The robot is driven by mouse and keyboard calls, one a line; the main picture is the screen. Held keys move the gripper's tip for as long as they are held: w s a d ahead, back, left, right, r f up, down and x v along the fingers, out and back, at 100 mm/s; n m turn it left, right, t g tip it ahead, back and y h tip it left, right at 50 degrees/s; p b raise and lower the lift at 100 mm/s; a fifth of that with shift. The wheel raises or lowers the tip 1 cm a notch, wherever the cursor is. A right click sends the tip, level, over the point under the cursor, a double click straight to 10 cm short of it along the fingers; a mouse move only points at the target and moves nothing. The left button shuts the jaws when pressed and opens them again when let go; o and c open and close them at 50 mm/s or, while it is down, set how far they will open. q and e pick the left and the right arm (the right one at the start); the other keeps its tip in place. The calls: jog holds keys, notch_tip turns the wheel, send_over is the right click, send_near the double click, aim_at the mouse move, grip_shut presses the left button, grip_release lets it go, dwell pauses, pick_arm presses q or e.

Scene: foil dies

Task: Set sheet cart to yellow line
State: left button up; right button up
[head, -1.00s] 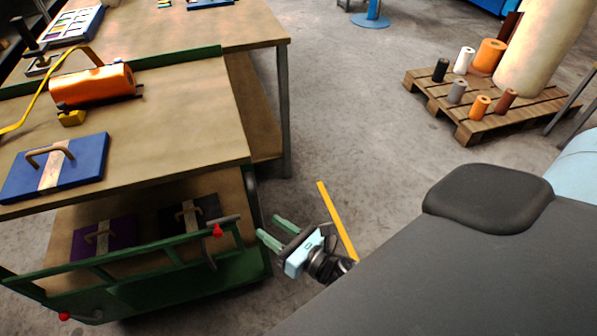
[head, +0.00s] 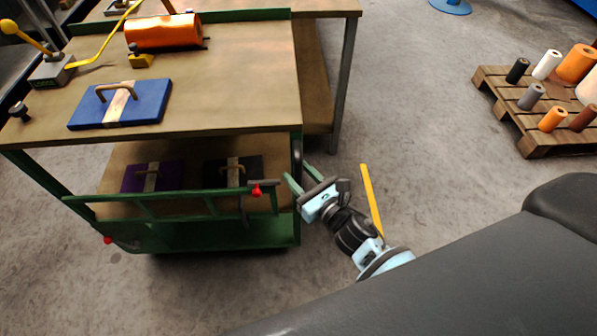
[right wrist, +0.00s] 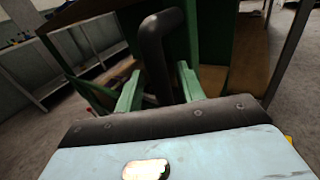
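The sheet cart (head: 215,125) is a green-framed cart with a wooden top and a lower shelf, standing left of centre in the head view. The yellow line (head: 371,198) is a short strip on the floor to its right, apart from the cart. My right gripper (head: 302,177) is at the cart's right front corner. In the right wrist view its green fingers (right wrist: 160,88) are spread, with the cart's black handle (right wrist: 155,52) between them and gaps beside it. My left gripper is not in view.
A blue die (head: 147,108) and an orange foil roll (head: 163,33) are on the cart's top. Purple and dark dies lie on the shelf. A workbench (head: 328,8) stands behind the cart. A pallet (head: 545,138) with rolls is at right. The floor between is clear.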

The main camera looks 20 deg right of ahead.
jog(key=shift+w+a, duration=0.15)
jog(key=shift+w, duration=0.25)
jog(key=shift+c, duration=0.3)
grip_shut()
